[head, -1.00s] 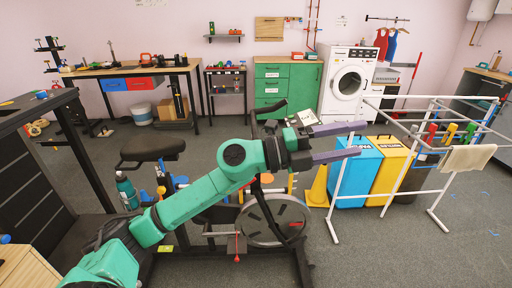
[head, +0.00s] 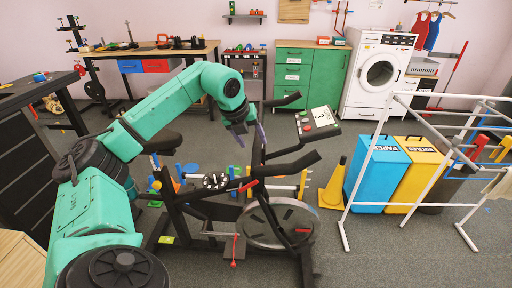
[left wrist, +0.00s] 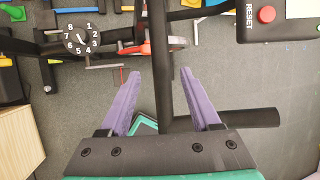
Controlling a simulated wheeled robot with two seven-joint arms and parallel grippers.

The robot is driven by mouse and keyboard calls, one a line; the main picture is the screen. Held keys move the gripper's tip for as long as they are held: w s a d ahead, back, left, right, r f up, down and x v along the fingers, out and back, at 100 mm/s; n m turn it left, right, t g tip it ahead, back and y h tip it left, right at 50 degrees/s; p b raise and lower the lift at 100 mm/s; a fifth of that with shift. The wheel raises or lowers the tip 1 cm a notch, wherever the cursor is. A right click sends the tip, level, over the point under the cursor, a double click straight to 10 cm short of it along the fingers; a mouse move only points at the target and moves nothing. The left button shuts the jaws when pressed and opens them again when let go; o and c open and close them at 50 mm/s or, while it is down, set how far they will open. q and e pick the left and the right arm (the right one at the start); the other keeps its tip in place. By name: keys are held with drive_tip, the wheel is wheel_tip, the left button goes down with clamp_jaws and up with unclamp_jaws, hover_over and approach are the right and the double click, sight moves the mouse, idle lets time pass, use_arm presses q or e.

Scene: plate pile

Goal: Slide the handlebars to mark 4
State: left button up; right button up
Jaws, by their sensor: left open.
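In the left wrist view the gripper (left wrist: 159,72) is open, and a black bar of the handlebars (left wrist: 222,119) shows between and beyond the fingers. I cannot tell whether they touch. No numbered mark for the handlebars is readable. My right gripper is not in view.
The bike's console (head: 318,122) with red button is right of the handlebars. A numbered dial (head: 215,181) is lower left; it also shows in the left wrist view (left wrist: 80,38). A yellow cone (head: 334,185), bins (head: 378,170) and a white rack (head: 365,150) stand right.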

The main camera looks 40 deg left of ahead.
sight(256, 147)
use_arm(q)
drive_tip(key=x, duration=0.3)
drive_tip(key=shift+d, duration=0.1)
drive_tip(key=shift+f, duration=0.2)
drive_tip(key=shift+w+f, duration=0.1)
drive_tip(key=shift+c, duration=0.3)
clamp_jaws()
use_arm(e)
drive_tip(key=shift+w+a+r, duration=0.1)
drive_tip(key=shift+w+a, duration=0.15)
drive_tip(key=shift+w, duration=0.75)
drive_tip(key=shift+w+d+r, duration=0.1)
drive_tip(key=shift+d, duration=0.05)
